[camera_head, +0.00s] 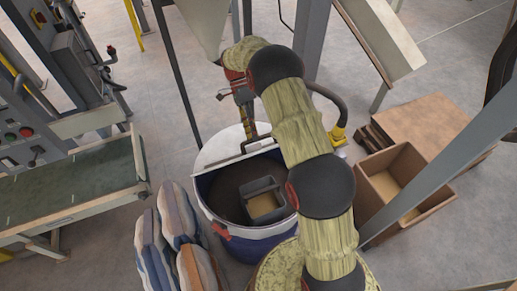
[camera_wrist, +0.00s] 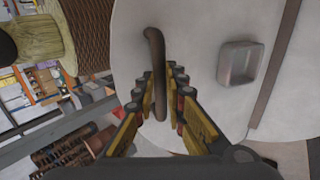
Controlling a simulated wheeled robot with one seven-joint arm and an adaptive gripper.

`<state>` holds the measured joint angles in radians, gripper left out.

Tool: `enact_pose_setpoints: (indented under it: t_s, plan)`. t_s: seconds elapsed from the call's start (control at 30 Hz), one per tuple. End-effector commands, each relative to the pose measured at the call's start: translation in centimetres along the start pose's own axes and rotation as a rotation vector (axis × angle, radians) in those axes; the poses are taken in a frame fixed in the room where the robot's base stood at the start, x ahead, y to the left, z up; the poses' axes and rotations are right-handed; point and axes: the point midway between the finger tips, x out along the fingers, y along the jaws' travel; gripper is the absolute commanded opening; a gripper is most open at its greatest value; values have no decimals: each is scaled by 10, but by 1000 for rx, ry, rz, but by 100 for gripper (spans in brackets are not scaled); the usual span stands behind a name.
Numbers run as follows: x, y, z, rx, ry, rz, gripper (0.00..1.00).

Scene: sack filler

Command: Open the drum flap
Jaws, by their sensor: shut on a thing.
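The drum (camera_head: 262,246) is blue with a white rim and stands on the floor in the middle of the head view. Its front part is open and shows a dark inside with a grey box (camera_head: 262,187) in it. The white flap (camera_head: 222,147) covers the back part; its exact tilt is hard to tell. In the wrist view the white flap surface (camera_wrist: 200,30) carries a brown bar handle (camera_wrist: 156,60). My gripper (camera_wrist: 162,80) has its fingers on both sides of this handle and is shut on it. In the head view my gripper (camera_head: 246,127) is small above the flap.
Striped sacks (camera_head: 178,215) stand at the drum's left, near a green-topped conveyor (camera_head: 75,198). An open wooden box (camera_head: 405,185) and a brown carton (camera_head: 425,125) are at the right. A grey post (camera_head: 440,165) slants past them. A square fitting (camera_wrist: 239,62) sits beside the handle.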

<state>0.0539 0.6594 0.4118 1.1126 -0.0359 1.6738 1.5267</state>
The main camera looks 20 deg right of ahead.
Motion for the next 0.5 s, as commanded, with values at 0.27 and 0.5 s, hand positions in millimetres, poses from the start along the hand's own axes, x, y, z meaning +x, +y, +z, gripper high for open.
enact_pose_setpoints:
  t_s: [0.27,0.5]
  plan:
    - [-24,-36,1,-1,0,-6,0]
    - [-38,-52,1,-1,-1,1,0]
